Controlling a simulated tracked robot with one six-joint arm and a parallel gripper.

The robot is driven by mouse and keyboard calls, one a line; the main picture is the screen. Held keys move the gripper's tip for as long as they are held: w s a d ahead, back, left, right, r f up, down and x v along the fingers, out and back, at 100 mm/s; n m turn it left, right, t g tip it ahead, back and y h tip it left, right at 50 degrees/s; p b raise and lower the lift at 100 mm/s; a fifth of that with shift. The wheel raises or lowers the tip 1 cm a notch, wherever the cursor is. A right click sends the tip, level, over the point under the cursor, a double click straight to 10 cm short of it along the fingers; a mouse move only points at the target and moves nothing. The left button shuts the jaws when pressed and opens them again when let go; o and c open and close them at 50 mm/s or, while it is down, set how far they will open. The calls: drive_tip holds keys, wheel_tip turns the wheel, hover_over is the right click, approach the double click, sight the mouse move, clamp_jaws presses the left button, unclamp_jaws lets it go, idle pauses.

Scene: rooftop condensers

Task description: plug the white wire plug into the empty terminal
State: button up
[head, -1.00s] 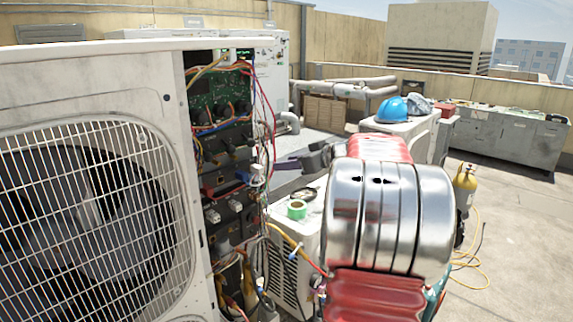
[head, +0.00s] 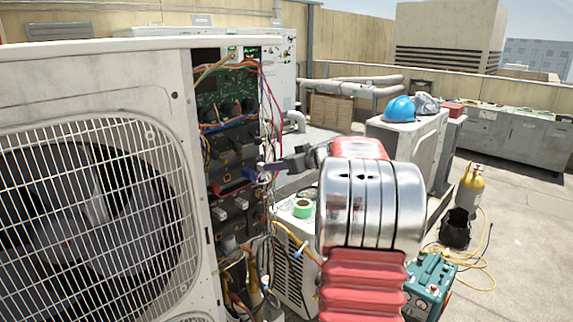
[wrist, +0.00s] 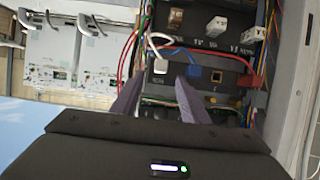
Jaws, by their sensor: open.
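The white wire plug (wrist: 160,67) is in the panel's dark terminal row, with a white wire (wrist: 152,42) looping up from it. I cannot tell how firmly it sits. My gripper (wrist: 160,82) is open, its two purple-grey fingers on either side of the plug's lower end; contact is unclear. In the head view my gripper (head: 268,166) reaches the open panel (head: 232,140) from the right.
Loose coloured wires (head: 268,100) hang along the panel's right edge. A fan grille (head: 90,220) fills the left. A low unit with green tape (head: 303,208) stands beside the panel.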

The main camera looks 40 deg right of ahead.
sight(261, 166)
drive_tip(key=shift+x, duration=3.05)
drive_tip(key=shift+s, duration=0.1)
clamp_jaws()
